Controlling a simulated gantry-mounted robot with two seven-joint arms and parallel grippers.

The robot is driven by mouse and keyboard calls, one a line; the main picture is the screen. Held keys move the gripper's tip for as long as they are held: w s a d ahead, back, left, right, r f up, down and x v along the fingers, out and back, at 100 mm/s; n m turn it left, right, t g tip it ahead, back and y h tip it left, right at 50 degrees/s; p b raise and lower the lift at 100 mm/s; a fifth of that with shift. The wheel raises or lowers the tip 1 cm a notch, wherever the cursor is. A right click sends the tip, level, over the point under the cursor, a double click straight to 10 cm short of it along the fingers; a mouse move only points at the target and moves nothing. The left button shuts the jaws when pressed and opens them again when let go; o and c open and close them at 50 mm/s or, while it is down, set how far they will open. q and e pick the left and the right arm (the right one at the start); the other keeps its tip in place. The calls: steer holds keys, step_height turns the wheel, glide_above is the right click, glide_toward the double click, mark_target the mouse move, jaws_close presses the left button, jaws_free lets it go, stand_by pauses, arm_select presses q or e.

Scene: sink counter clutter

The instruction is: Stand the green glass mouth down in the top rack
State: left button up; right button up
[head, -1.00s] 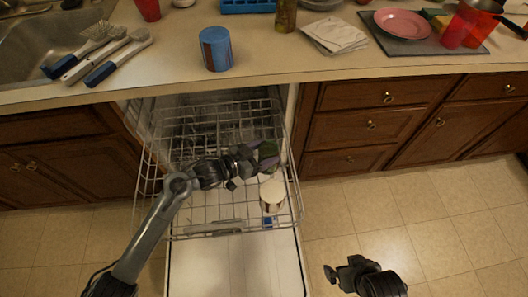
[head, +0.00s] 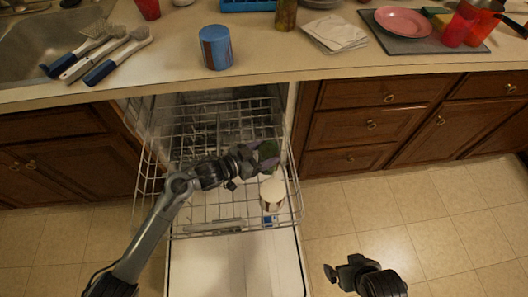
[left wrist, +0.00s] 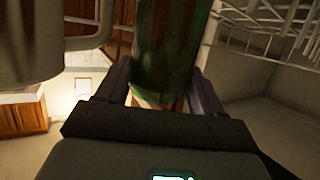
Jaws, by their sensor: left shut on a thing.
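The green glass (head: 269,154) is between the fingers of my left gripper (head: 266,158), over the right side of the pulled-out top rack (head: 184,212). In the left wrist view, the dark green glass (left wrist: 165,50) fills the space between the two fingers of the left gripper (left wrist: 160,92), which are shut on it. I cannot tell which end of the glass is its mouth, or whether it touches the rack. My right gripper (head: 342,272) is low over the floor, away from the rack, and seems empty; its finger gap is unclear.
A white and brown cup (head: 272,194) stands in the rack's front right, close to the green glass. The open dishwasher door (head: 235,270) lies below. A blue cup (head: 216,48), brushes (head: 118,60) and a pink plate (head: 403,23) are on the counter.

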arm_select(q)
steer(key=o, duration=1.3)
steer(key=p+v, duration=0.3)
steer(key=v, duration=0.8)
steer(key=shift+d+f, duration=0.1)
